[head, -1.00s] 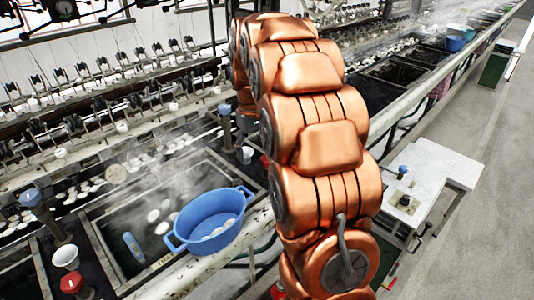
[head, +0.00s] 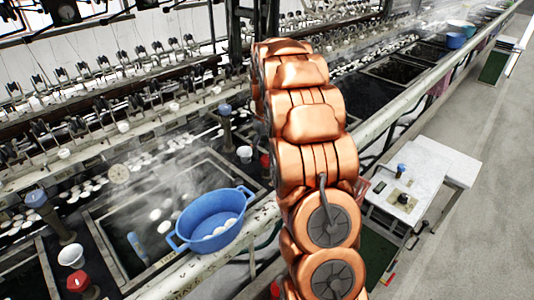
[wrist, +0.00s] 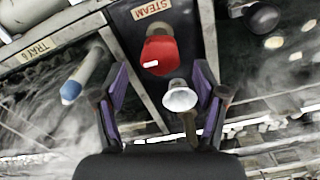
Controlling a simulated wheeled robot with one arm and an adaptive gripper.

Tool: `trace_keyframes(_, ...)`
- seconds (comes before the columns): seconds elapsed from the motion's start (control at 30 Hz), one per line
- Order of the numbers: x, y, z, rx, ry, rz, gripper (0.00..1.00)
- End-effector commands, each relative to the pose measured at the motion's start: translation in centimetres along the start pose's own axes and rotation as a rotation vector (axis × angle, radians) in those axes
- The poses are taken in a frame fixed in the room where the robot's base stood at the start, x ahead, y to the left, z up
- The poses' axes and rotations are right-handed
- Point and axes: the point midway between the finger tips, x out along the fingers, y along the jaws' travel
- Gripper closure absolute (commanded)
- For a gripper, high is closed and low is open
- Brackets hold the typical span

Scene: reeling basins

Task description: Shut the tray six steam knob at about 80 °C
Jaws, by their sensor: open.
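The red steam knob (wrist: 160,53) shows in the wrist view below a STEAM label (wrist: 151,9). A pale mark shows on its face. A TRAY 6 label (wrist: 40,47) is on the rim to the left. My gripper (wrist: 161,72) is open, its two purple-padded fingers on either side of the knob's lower part in the picture. I cannot tell the depth gap between them. A blue-tipped thermometer-like rod (wrist: 75,87) lies at the left; no reading is legible. In the head view my arm hides the gripper, and a red knob (head: 265,161) partly shows beside it.
A white cup (wrist: 180,97) stands just below the knob in the wrist view, between the fingers. A dark round knob (wrist: 262,17) is at upper right. Steam drifts over the basins. A blue tub (head: 212,218) sits on the near basin's edge. The aisle floor (head: 470,245) is clear.

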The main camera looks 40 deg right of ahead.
Motion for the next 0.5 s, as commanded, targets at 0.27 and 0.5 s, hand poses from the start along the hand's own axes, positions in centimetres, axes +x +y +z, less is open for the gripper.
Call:
trace_keyframes(0.27, 2.4, 0.0, -0.1, 0.000, 0.001, -0.001, 0.29)
trace_keyframes(0.5, 2.7, 0.0, -0.1, 0.000, 0.002, -0.001, 0.29)
